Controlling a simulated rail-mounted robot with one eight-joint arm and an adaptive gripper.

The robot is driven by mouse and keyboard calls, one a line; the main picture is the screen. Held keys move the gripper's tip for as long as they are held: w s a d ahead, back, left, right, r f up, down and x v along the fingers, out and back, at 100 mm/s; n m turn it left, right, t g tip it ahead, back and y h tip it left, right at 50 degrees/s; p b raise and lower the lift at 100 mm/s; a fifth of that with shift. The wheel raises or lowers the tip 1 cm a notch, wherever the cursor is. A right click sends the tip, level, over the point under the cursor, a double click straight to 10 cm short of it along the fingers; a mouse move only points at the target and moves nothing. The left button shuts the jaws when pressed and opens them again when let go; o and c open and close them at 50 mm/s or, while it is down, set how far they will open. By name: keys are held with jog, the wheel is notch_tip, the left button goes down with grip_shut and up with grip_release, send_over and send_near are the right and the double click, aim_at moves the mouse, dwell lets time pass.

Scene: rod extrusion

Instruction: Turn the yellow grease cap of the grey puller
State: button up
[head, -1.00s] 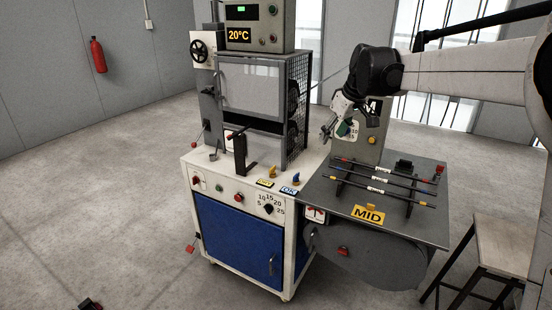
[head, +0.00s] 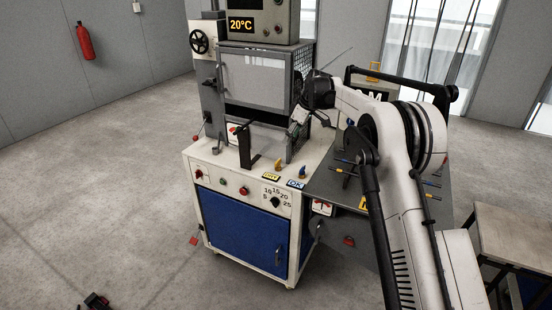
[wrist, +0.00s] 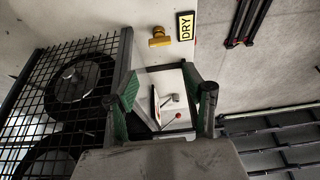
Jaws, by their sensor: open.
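My gripper (head: 299,122) is open and empty, beside the right front corner of the mesh-sided cabinet. In the wrist view its two green-padded fingers (wrist: 160,82) stand apart, with white bench top and a red-knobbed lever beyond them. The dark grey puller bench (head: 325,183) is at the right, largely behind my arm. I cannot make out its grease cap for certain. A yellow knob (head: 277,163) stands on the white bench by a yellow label; it also shows in the wrist view (wrist: 159,37) by the DRY label, clear of the fingers.
The mesh guard (wrist: 65,85) with round fans behind it is close to the left finger. A blue knob (head: 301,170) and a black upright bracket (head: 247,148) stand on the white bench. Open floor lies left.

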aim_at(278, 161)
jog(key=x, duration=1.4)
jog(key=shift+a, duration=0.1)
jog(key=shift+r, duration=0.1)
jog(key=c, duration=0.9)
jog(key=shift+o, duration=0.2)
